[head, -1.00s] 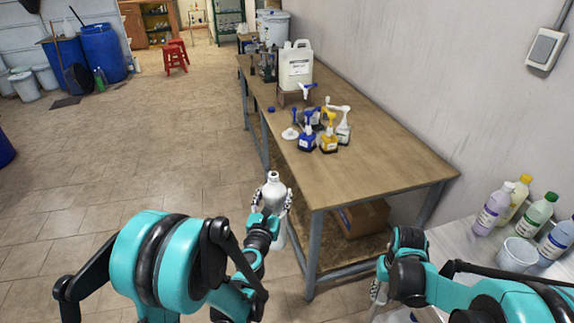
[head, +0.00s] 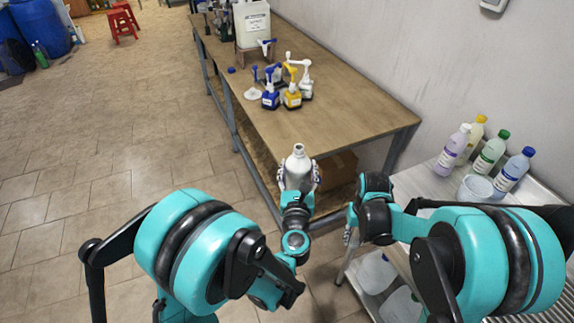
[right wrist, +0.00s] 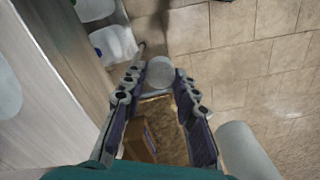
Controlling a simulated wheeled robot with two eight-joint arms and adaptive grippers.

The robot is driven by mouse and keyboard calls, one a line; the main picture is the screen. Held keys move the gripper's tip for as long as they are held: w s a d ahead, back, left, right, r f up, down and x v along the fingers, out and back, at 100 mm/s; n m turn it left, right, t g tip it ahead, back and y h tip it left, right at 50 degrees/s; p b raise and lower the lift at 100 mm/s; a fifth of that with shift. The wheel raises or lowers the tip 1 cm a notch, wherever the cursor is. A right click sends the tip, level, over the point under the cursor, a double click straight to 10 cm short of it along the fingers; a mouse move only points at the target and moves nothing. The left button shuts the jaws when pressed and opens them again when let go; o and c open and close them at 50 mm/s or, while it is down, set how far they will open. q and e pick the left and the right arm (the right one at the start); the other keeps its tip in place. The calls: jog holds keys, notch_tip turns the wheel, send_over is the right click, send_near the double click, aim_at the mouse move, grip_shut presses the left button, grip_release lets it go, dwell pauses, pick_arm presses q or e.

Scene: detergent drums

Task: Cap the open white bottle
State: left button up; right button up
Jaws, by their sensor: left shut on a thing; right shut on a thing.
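The open white bottle (head: 298,158) is upright in my left gripper (head: 299,176), whose fingers close on its two sides. Its narrow neck is bare at the top. My right gripper (head: 349,234) is to the right of the bottle and lower in the head view, apart from it. In the right wrist view, my right gripper (right wrist: 160,84) is shut on a round white piece, apparently the cap (right wrist: 160,72), at its fingertips. The cap is hidden in the head view. A white cylinder at the lower right of the wrist view is probably the bottle (right wrist: 242,152).
A wooden table (head: 340,115) stands ahead with small pump bottles (head: 291,97) and a white jug (head: 251,24). A cardboard box (head: 338,172) lies under it.

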dwell(0.3)
jog(key=w+a+r, duration=0.4)
jog(key=w+r, duration=0.3)
jog(key=r, duration=0.1)
jog(key=w+a+r, duration=0.3)
jog(key=w+r, duration=0.5)
jog(key=s+a+r, duration=0.1)
jog(key=a+r, duration=0.4)
jog(key=r, duration=0.4)
jog(key=s+a+r, duration=0.1)
jog(key=a+r, duration=0.4)
jog(key=r, duration=0.4)
jog(key=shift+s+a+r, duration=0.15)
jog(key=shift+s+a, duration=0.25)
jog(key=shift+f, duration=2.05)
jog(key=shift+f, duration=0.8)
